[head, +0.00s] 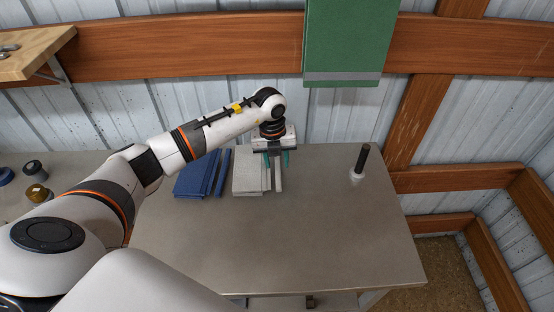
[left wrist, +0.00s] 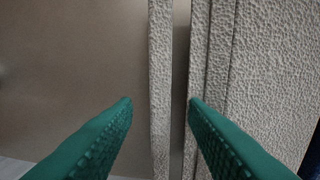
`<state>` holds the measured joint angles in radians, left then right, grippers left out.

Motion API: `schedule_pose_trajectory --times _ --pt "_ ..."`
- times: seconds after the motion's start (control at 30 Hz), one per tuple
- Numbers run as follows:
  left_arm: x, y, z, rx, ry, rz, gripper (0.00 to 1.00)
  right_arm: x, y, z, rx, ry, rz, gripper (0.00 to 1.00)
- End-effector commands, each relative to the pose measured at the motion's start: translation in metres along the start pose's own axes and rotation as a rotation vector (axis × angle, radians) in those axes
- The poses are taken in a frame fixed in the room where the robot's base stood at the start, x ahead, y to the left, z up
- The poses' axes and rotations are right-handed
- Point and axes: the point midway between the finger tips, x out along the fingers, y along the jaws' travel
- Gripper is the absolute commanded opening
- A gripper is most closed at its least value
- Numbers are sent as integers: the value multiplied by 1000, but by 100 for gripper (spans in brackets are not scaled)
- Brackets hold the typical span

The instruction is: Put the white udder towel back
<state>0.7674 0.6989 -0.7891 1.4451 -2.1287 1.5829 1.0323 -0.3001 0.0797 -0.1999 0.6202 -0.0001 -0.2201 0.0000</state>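A pale grey-white textured towel (head: 278,182) shows as a narrow strip, just right of a pale towel stack (head: 247,174) on the table. In the left wrist view the narrow towel (left wrist: 160,60) runs between my fingers, with a thin dark gap between it and the pale stack (left wrist: 255,60). My left gripper (head: 276,159) points down over the narrow towel. Its teal fingers (left wrist: 160,102) are apart, one on each side of the strip; the right fingertip is near the gap and stack edge. Contact cannot be told. My right gripper is not in view.
Blue towels (head: 195,174) lie left of the pale stack. A dark-handled upright object (head: 360,163) stands at the right on the grey table (head: 300,235). A green cloth (head: 350,40) hangs on the wall behind. The table's front middle is clear.

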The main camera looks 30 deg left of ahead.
Motion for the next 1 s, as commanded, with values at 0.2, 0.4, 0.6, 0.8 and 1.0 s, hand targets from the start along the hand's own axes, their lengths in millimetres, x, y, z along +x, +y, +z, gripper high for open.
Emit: schedule_pose_trajectory --times 0.2,0.4,0.6,0.8,1.0 --pt "-19 1 0 0 0 0 39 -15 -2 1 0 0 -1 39" --pt "-33 1 0 0 0 0 39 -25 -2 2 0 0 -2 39" --pt "-47 1 0 0 1 0 39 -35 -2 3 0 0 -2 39" --pt "-57 2 0 0 1 0 39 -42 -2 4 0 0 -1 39" --pt "-57 1 0 0 0 0 39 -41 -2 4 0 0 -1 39"
